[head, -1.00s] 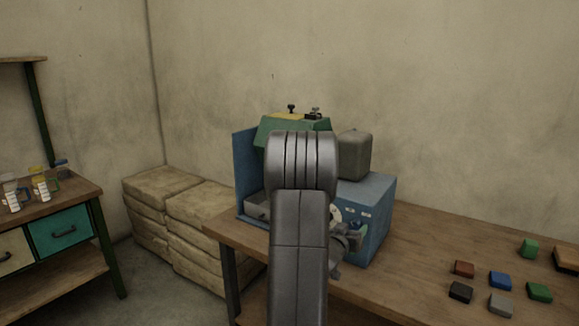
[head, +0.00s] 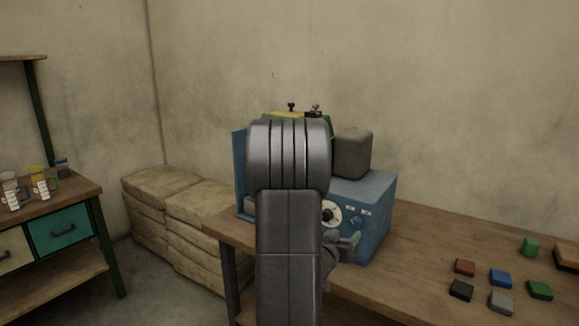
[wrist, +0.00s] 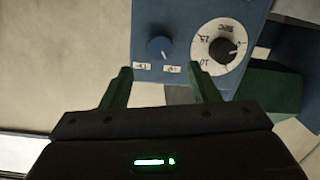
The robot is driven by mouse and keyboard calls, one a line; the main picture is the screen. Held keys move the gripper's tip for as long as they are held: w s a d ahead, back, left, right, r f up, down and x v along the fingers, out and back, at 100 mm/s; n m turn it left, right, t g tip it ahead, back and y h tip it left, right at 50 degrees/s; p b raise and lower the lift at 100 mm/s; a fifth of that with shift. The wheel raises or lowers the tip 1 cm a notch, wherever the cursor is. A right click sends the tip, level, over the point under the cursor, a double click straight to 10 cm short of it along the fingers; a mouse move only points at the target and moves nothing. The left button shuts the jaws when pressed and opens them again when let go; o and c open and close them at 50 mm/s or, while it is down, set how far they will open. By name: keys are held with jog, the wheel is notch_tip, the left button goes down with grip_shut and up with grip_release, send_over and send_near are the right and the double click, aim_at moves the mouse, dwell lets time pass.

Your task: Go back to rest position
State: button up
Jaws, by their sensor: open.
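My gripper (wrist: 159,72) is open, with two green fingers apart and nothing between them in the wrist view. The blue machine (head: 375,205) stands on the wooden table in the head view, partly hidden behind my arm. In the wrist view the front of the blue machine (wrist: 178,15) lies just beyond the fingertips, with a blue knob and a white dial marked SEC. I cannot tell the exact gap. In the head view only a little of my gripper shows, low beside the machine's front, right of my arm.
Several coloured blocks lie on the table (head: 420,240) at the right. Stacked sacks (head: 200,205) stand left of the table. A shelf unit with a teal drawer (head: 62,230) and jars is at far left. A grey box-like part (head: 353,153) sits atop the machine.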

aim_at(355, 225)
jog(key=x, duration=0.7)
jog(key=shift+w+d+f, duration=0.15)
jog(key=shift+w+d, duration=0.05)
jog(key=shift+w, duration=0.15)
jog(key=shift+s+m+b, duration=0.15)
jog(key=shift+m+b, duration=0.45)
jog(key=shift+m, duration=0.3)
jog(key=m+t+b, duration=0.1)
jog(key=m+b, duration=0.2)
jog(key=m, duration=0.2)
jog(key=shift+y, duration=0.3)
jog(key=m+b, duration=0.1)
jog(key=m, duration=0.2)
jog(key=shift+b, duration=0.4)
jog(key=m, duration=0.3)
jog(key=shift+d+t+b, duration=0.1)
jog(key=shift+t+b, duration=0.2)
jog(key=shift+b, duration=0.05)
jog(key=shift+m, duration=0.3)
jog(key=v, duration=0.5)
jog(key=shift+b, duration=0.3)
jog(key=shift+s, duration=0.1)
